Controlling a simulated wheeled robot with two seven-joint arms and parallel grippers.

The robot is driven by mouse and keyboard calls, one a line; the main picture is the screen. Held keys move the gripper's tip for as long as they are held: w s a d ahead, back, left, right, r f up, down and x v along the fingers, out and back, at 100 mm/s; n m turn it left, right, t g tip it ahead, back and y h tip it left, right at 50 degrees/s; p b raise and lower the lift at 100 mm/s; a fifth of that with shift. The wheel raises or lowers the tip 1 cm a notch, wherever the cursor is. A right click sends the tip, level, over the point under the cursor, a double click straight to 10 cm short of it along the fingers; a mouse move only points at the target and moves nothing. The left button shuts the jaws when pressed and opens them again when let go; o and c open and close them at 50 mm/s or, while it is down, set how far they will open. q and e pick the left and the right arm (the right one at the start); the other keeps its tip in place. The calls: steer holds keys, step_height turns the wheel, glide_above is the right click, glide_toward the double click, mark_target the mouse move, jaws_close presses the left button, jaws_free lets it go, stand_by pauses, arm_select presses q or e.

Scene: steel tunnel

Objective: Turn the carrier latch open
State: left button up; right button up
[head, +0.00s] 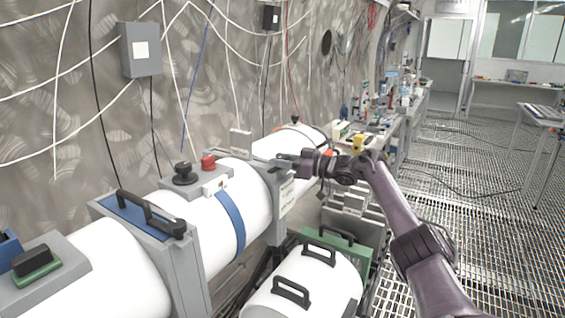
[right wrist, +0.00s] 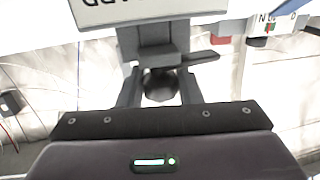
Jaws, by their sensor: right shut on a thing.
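My right arm comes in from the lower right of the head view. Its gripper (head: 284,158) points left at the grey collar (head: 272,176) around the white tube. In the right wrist view the gripper (right wrist: 160,88) has one finger on each side of a dark grey part with a round end, which I take to be the carrier latch (right wrist: 158,58). It is shut on this part. A dark lever-like piece (right wrist: 203,58) sticks out to the right. In the head view the gripper hides most of the latch. My left gripper is not in view.
A sign plate (right wrist: 150,8) sits just beyond the gripper. A block with black and red knobs (head: 197,180) is on the tube to the left. A white cylinder with black handles (head: 308,285) lies below. The grated floor (head: 480,180) at right is open.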

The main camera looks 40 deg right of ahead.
steer(key=shift+r, duration=0.25)
steer(key=o, duration=0.9)
steer(key=shift+w+f, duration=0.1)
steer(key=shift+f, duration=0.05)
steer(key=shift+o, duration=0.2)
steer(key=shift+s+d+f, duration=0.2)
steer(key=shift+s+d, duration=0.05)
steer(key=shift+s, duration=0.3)
steer(key=b+v, duration=0.2)
steer(key=v, duration=0.4)
steer(key=shift+s+r+b, duration=0.2)
steer(key=shift+s+b, duration=0.1)
steer(key=shift+b, duration=0.05)
steer(key=shift+d, duration=0.1)
